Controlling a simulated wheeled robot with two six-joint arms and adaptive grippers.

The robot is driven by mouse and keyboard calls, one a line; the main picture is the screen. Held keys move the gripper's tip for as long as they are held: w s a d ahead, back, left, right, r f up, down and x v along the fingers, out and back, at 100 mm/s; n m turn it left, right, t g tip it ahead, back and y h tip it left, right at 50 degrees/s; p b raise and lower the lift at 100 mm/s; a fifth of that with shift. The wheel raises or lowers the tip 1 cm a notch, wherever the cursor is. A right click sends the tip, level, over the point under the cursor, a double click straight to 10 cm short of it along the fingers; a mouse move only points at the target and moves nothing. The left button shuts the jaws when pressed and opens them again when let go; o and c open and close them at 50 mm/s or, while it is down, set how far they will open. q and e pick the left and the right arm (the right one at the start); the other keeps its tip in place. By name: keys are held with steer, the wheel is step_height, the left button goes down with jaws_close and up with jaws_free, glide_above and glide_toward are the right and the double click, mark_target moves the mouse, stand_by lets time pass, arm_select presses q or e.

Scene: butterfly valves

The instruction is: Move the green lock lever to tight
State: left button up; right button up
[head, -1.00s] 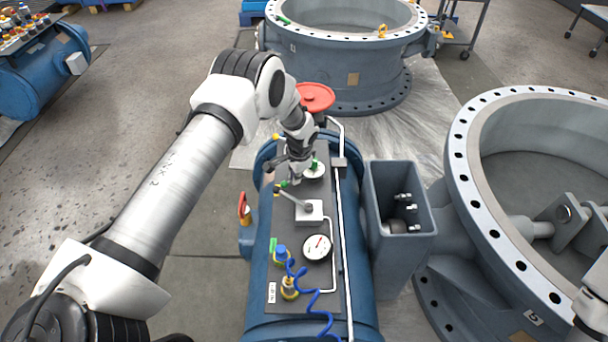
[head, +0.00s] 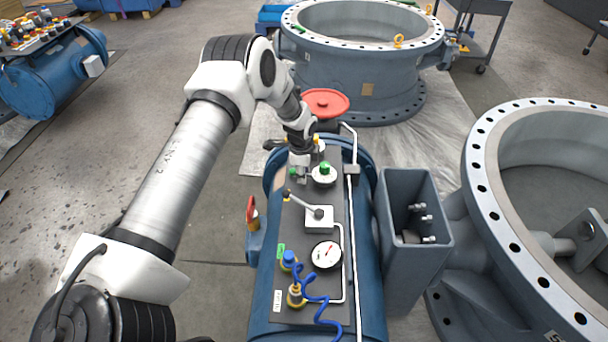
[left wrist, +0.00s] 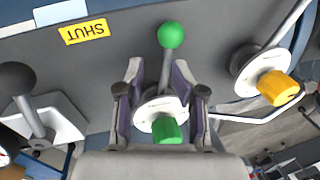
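The green lock lever (left wrist: 171,36) has a green ball on a thin metal stalk. The stalk rises from a white round base with a green knob (left wrist: 166,130). In the head view the green knob (head: 325,168) stands on a pale disc on the dark panel. My left gripper (left wrist: 157,70) is open, with one finger on each side of the stalk, nearer the base than the ball. A gap shows at the left finger; I cannot tell whether the right one touches. In the head view my left gripper (head: 300,172) is beside the disc. My right gripper is out of view.
A yellow-knobbed lever (left wrist: 279,88) and a black-ball lever (left wrist: 17,79) flank the green one. A yellow SHUT label (left wrist: 84,32) lies near the ball. A gauge (head: 326,255), red handwheel (head: 325,103) and grey open box (head: 415,205) stand nearby.

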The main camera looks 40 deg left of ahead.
arm_select(q)
steer(key=shift+a+f, duration=0.1)
step_height(320, 180, up, 12)
steer(key=s+d, duration=0.1)
steer(key=s, duration=0.1)
steer(key=shift+f, duration=0.15)
steer(key=shift+w+m, duration=0.1)
steer(key=shift+m, duration=0.2)
jaws_close()
steer(key=s+d+f+m+t+y+b, duration=0.1)
steer(key=s+f+m+b, duration=0.2)
steer(key=m, duration=0.6)
steer(key=s+f+m+t+b, duration=0.1)
steer(key=f+m+b, duration=0.3)
steer(key=m, duration=0.5)
steer(key=shift+t, duration=0.4)
steer(key=b+x, duration=0.1)
steer(key=x, duration=0.1)
steer(key=w+b+x, duration=0.1)
steer(key=b+x, duration=0.2)
steer(key=x, duration=0.1)
steer(key=shift+w+b, duration=0.35)
